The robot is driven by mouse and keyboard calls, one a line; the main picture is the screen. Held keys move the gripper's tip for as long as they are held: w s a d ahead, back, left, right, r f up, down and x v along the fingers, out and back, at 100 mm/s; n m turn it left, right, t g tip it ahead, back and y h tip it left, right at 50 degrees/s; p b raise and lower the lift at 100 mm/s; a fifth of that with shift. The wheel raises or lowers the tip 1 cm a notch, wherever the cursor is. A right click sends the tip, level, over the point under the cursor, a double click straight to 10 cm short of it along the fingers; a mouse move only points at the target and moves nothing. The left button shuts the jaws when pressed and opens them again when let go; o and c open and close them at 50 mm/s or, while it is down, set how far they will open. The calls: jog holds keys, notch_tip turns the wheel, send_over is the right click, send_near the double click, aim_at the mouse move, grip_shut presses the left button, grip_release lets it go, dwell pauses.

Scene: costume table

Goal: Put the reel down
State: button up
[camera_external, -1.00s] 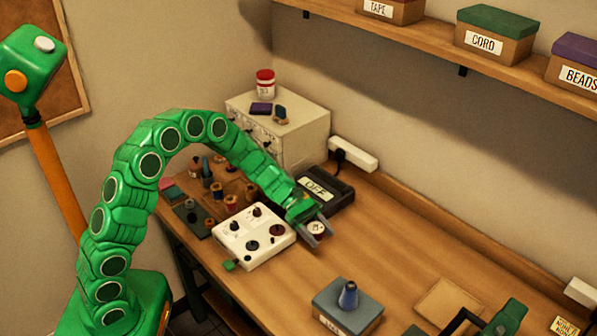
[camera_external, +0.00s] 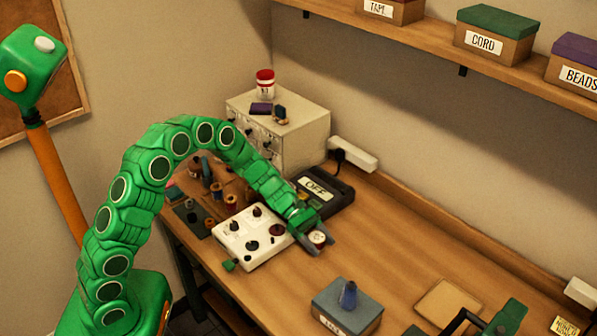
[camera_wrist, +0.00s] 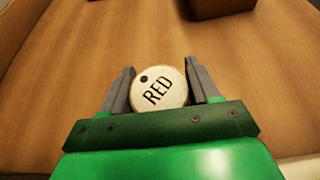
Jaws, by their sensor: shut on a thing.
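The reel (camera_wrist: 158,88) has a round cream top marked "RED" with a small dark hole. In the wrist view it sits between the two grey fingers of my gripper (camera_wrist: 160,86), which are shut on it. In the external view the reel (camera_external: 318,238) shows at the tip of my gripper (camera_external: 316,242), just right of the white box with dark knobs. Its underside is hidden, so I cannot tell whether it touches the table (camera_external: 385,232).
The white knobbed box (camera_external: 250,237) stands left of my gripper. A black device marked "OFF" (camera_external: 335,200) lies behind it. A grey-blue box (camera_external: 347,308) with a blue cone stands nearer the front. The table to the right is mostly clear.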

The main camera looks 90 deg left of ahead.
jog(key=shift+f, duration=0.3)
jog(key=o, duration=1.1)
jog(key=shift+s+f, duration=0.1)
jog(key=shift+f, duration=0.05)
jog(key=shift+r, duration=0.3)
jog(key=v, duration=1.2)
jog(key=shift+r, duration=0.4)
